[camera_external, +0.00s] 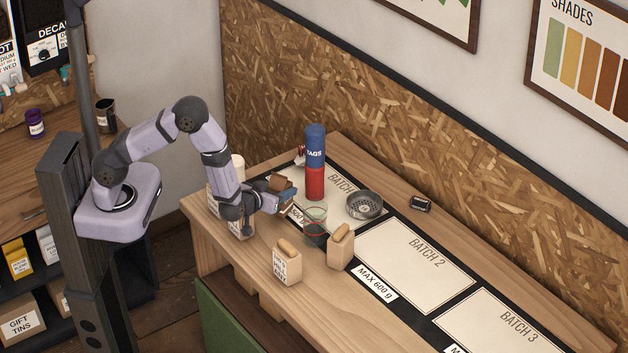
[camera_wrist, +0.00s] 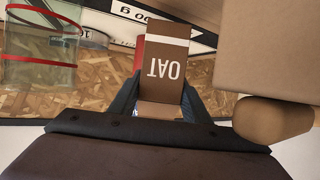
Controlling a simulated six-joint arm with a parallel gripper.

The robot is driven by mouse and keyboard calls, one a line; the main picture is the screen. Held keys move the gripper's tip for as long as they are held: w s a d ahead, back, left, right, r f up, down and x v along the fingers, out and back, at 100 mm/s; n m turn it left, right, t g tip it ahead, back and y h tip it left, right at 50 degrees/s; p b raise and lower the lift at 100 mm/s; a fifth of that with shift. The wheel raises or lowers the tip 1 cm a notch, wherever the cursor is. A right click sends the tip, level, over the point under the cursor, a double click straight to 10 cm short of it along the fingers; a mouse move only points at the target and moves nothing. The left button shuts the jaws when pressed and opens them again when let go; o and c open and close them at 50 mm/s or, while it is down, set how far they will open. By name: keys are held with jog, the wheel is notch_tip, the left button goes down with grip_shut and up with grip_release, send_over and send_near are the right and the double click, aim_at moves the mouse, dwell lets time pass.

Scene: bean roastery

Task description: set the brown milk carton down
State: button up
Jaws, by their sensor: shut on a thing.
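The brown milk carton (camera_wrist: 162,48) is between the blue fingers of my gripper (camera_wrist: 160,98) in the wrist view. Its face has a white band and the letters OAT, upside down in the picture. In the external view the carton (camera_external: 280,182) is a small brown block at my gripper (camera_external: 287,195), above the left end of the wooden counter (camera_external: 215,240). My gripper is shut on it. The fingers and wrist hide part of the carton, and I cannot tell how far its base is from the counter.
A clear beaker with red rims (camera_external: 314,228) and paper bags (camera_external: 287,265) (camera_external: 341,248) stand close by. A red and blue TAGS canister (camera_external: 315,165) and metal sieve (camera_external: 364,205) stand behind. The BATCH 2 panel (camera_external: 415,262) is clear. A bag (camera_wrist: 270,60) looms at right in the wrist view.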

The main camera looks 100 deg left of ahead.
jog(key=shift+s+d+f+b, duration=0.1)
jog(key=shift+f+b, duration=0.1)
jog(key=shift+f, duration=0.15)
jog(key=shift+s+f+b, duration=0.1)
jog(key=shift+f+b, duration=0.05)
jog(key=shift+f, duration=0.15)
jog(key=o, duration=1.1)
jog(key=shift+s+f, duration=0.1)
jog(key=shift+r+p, duration=0.5)
jog(key=shift+r, duration=0.05)
jog(key=shift+d, duration=0.3)
jog(key=b+v, duration=0.1)
jog(key=v, duration=0.2)
jog(key=b+v, duration=0.1)
jog(key=v, duration=0.3)
jog(key=r+b+v, duration=0.1)
jog(key=v, duration=0.3)
jog(key=shift+r, duration=0.1)
